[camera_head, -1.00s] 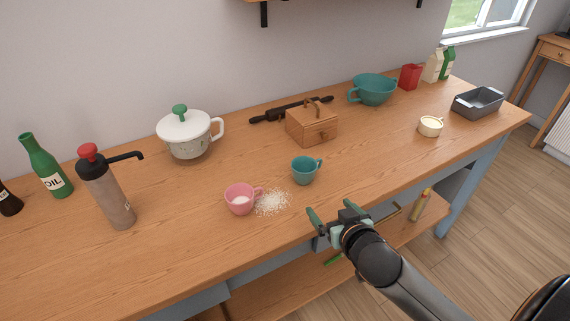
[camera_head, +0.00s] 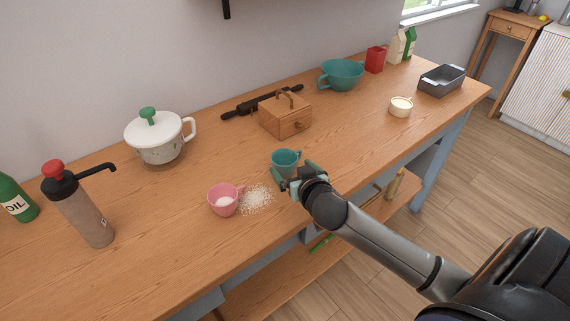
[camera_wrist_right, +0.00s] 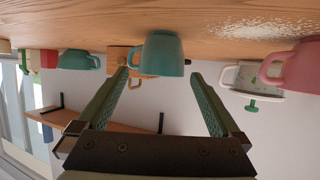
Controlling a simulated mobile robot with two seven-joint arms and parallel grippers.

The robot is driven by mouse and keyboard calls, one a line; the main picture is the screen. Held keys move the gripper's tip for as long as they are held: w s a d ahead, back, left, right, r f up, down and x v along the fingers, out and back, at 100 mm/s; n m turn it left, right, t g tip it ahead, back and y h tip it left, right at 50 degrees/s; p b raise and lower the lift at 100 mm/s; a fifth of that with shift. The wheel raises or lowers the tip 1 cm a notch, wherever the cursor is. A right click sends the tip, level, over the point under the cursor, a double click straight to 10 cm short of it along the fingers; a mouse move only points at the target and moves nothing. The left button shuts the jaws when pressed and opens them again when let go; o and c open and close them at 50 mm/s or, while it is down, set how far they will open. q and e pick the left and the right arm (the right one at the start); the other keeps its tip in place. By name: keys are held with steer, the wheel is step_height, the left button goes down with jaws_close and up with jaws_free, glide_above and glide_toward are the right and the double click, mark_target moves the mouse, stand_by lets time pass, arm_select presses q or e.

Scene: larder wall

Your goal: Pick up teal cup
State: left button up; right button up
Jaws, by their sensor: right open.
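The teal cup (camera_head: 285,161) stands upright on the wooden counter, just beyond my right gripper (camera_head: 295,178). In the right wrist view, which is upside down, the teal cup (camera_wrist_right: 163,55) sits ahead of and between the fingertips of my right gripper (camera_wrist_right: 163,78). The fingers are spread wide and hold nothing. In the head view the gripper hides part of the cup's lower side. I cannot tell whether the fingers touch it. My left gripper is not in view.
A pink cup (camera_head: 224,199) and spilled white grains (camera_head: 256,199) lie left of the teal cup. Behind it stand a wooden box (camera_head: 285,117), a white lidded pot (camera_head: 158,143) and a teal bowl (camera_head: 341,75). The counter front (camera_head: 190,266) is clear.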

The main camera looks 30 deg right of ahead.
mark_target(289, 166)
steer(key=shift+f+x, duration=0.2)
steer(key=shift+x, duration=1.1)
steer(key=shift+f+x, duration=0.2)
steer(key=shift+x, duration=1.15)
steer(key=shift+s+a, duration=0.15)
steer(key=shift+a, duration=0.05)
steer(key=shift+r, duration=0.1)
steer(key=c, duration=1.2)
steer(key=shift+r, duration=0.1)
steer(key=shift+c, duration=0.2)
steer(key=shift+r, duration=0.25)
step_height(289, 166, up, 2)
steer(key=shift+r+p, duration=0.15)
steer(key=shift+p, duration=0.2)
steer(key=s+a+r+p, duration=0.1)
steer(key=s+r, duration=0.9)
steer(key=s, duration=0.4)
